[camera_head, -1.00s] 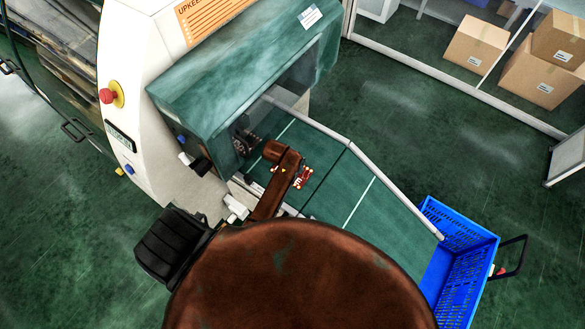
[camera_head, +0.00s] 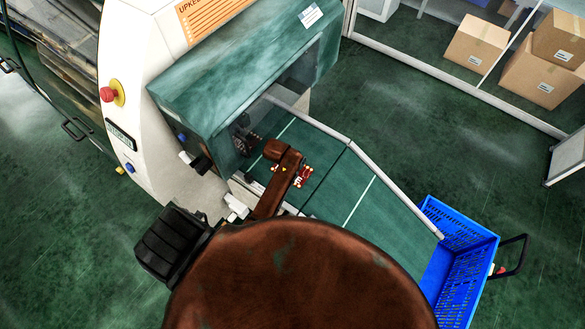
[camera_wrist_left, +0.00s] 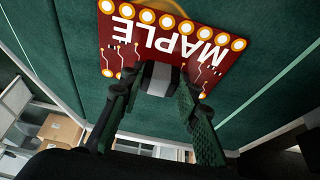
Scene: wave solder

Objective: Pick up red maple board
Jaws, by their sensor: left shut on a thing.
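The red maple board (camera_wrist_left: 168,48) has white MAPLE lettering, upside down in the left wrist view, and round gold-ringed pads along one edge. My left gripper (camera_wrist_left: 157,90) is shut on it, with a grey and black part of the board between the fingers. In the head view a small piece of the red board (camera_head: 304,176) shows beside my brown left arm, over the green conveyor. The arm hides the gripper there. My right gripper is in neither view.
The conveyor (camera_head: 335,195) runs from the hooded machine (camera_head: 245,60) down to a blue crate (camera_head: 465,265). A pale rail (camera_head: 390,185) lines its far side. Cardboard boxes (camera_head: 475,45) stand behind a frame at the upper right. Green floor between is clear.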

